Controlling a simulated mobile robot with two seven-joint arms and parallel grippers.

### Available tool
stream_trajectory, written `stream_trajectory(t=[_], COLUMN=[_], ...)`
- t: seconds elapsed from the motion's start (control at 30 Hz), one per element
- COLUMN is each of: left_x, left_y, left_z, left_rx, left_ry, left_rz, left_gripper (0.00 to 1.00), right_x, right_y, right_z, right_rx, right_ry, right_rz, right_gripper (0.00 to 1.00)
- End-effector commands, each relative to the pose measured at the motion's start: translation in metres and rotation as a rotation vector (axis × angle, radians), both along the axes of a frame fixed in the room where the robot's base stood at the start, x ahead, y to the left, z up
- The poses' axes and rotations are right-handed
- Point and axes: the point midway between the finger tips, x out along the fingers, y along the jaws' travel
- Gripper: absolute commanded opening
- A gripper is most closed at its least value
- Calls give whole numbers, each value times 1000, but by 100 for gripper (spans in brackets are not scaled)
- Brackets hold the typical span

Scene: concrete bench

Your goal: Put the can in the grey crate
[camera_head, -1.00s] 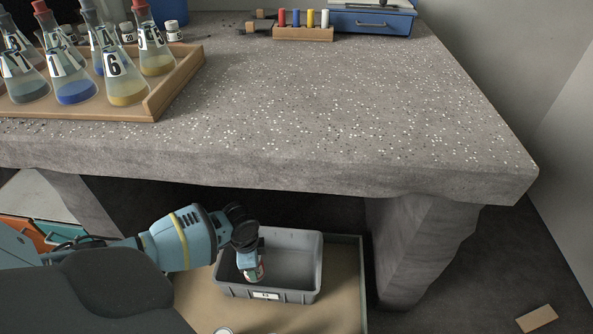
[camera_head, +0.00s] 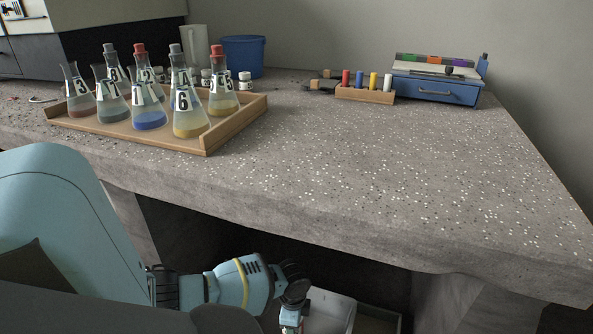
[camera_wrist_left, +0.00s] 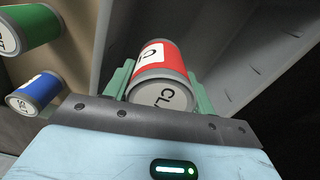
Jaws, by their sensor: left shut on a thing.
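My left gripper (camera_head: 292,319) reaches down under the front of the bench at the left side of the grey crate (camera_head: 336,304). It is shut on a red can (camera_wrist_left: 163,57) with a white label, held between the green fingers in the left wrist view. In that view the grey crate's wall (camera_wrist_left: 233,42) rises behind and to the right of the can. The can is at or over the crate's left part; whether it touches the floor of the crate I cannot tell. Most of the crate is cut off by the head view's lower edge. My right gripper is not in view.
A green can (camera_wrist_left: 27,29) and a blue can (camera_wrist_left: 37,91) stand left of the crate in the wrist view. The bench top (camera_head: 400,170) overhangs the crate. It carries a wooden tray (camera_head: 208,143) of several flasks and a blue box (camera_head: 436,90).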

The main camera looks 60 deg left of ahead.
Motion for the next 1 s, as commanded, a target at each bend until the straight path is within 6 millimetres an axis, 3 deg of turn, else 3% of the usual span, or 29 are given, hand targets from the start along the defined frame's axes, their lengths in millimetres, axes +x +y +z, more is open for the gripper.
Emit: stream_trajectory(t=[0.1, 0.37, 0.67, 1.0], left_x=[1, 1, 1, 1], left_y=[0, 1, 0, 1], left_z=[-16, -22, -63, -65], left_rx=[1, 2, 1, 2], left_ry=[0, -1, -1, -3], left_rz=[1, 1, 1, 1], left_gripper=[19, 19, 19, 19], right_x=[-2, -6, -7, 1], right_y=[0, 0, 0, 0], right_z=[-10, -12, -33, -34], right_rx=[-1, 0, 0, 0], right_ry=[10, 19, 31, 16], right_rz=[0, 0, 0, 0], right_gripper=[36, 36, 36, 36])
